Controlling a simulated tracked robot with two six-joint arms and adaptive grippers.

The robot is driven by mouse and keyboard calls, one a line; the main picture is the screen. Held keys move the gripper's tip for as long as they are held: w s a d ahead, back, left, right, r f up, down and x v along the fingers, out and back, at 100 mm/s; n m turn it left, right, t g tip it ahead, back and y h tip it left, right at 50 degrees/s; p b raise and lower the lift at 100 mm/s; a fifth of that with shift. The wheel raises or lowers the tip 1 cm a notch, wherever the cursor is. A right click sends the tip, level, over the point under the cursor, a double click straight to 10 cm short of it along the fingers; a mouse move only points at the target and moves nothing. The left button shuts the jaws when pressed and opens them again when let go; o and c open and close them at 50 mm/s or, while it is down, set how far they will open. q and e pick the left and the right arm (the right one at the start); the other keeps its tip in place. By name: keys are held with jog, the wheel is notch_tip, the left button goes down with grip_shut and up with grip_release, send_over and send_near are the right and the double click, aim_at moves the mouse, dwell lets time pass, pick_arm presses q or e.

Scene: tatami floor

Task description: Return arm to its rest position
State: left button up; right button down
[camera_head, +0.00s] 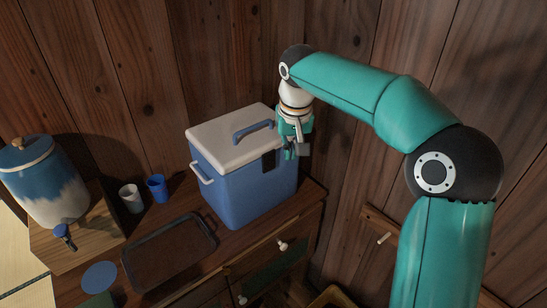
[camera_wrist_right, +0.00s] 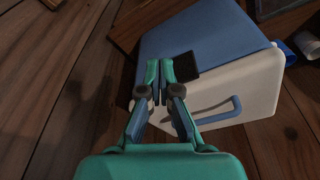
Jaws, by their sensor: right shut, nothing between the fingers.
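My right arm reaches in from the right in the head view and bends down at the wrist. Its gripper (camera_head: 291,152) is beside the right side of a blue cooler box (camera_head: 239,196) with a white lid (camera_head: 226,137). In the right wrist view the gripper (camera_wrist_right: 159,92) has its fingers together with nothing between them. The cooler (camera_wrist_right: 195,40) lies beyond the fingers there; I cannot tell whether they touch it. The cooler's lid is shut, with a blue handle (camera_head: 253,131) on top. My left gripper is not in view.
The cooler stands on a wooden cabinet. Left of it are a dark tray (camera_head: 168,252), a blue cup (camera_head: 157,188), a white cup (camera_head: 131,198) and a blue-and-white dispenser (camera_head: 45,185) on a wooden box. A plank wall (camera_head: 200,55) stands close behind.

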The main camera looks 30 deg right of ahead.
dwell(0.4)
jog(key=s+a+f+n+g+y, duration=0.1)
jog(key=s+a+f+g, duration=0.15)
jog(key=f, duration=0.55)
jog(key=s+a+f+g, duration=0.15)
jog(key=a+f, duration=0.25)
jog(key=f, duration=0.4)
jog(key=s+a+f+n+g+y, duration=0.1)
jog(key=s+a+f, duration=0.15)
jog(key=f, duration=0.55)
jog(key=s+a+f+n+y, duration=0.1)
jog(key=s+a+f+y, duration=0.2)
jog(key=s+a+f, duration=1.35)
jog(key=w+d+t, duration=0.2)
jog(key=t, duration=0.1)
jog(key=shift+w+f+t, duration=0.15)
jog(key=shift+f+t, duration=0.15)
jog(key=shift+f, duration=0.1)
